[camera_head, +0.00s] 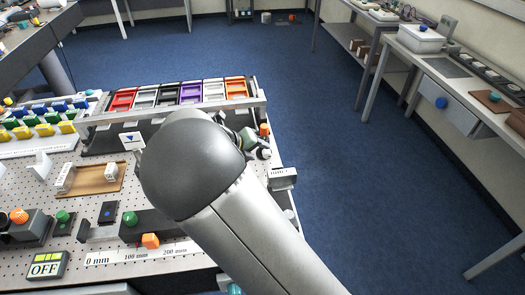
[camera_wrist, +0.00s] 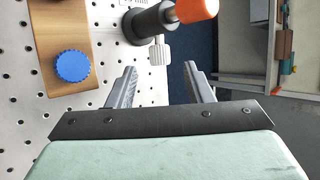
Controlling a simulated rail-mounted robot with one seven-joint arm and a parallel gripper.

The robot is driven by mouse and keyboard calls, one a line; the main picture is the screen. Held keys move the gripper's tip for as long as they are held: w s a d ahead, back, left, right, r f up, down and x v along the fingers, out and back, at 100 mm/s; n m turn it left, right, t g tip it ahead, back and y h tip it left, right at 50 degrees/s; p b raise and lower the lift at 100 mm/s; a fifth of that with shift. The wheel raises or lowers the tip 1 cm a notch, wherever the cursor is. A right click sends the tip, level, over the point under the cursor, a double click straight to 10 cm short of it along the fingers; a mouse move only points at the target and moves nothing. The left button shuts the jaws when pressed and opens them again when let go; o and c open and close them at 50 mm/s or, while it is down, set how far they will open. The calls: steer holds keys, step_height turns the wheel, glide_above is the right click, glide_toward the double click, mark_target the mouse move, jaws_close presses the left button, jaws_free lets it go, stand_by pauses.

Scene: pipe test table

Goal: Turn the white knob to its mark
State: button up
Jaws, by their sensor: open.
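The white knob (camera_wrist: 158,52) shows in the wrist view as a small, pale, ribbed knob on a short stem. It sits beside a dark round fitting (camera_wrist: 148,24) with an orange cap (camera_wrist: 198,9) at its right. My gripper (camera_wrist: 160,72) is open, and its two grey fingers point towards the white knob. The knob appears between and just beyond the fingertips, with no visible contact. The mark is not clear in either view. In the head view my arm hides the gripper, and I cannot make out the white knob.
A blue knob (camera_wrist: 73,66) on a wooden block (camera_wrist: 62,35) stands left of the fingers. The perforated board (camera_head: 125,180) carries several fixtures, with colored trays (camera_head: 160,95) at its back. Open blue floor (camera_head: 330,170) lies right of the table.

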mark_target(264, 153)
steer(key=shift+x, duration=2.1)
steer(key=c, duration=1)
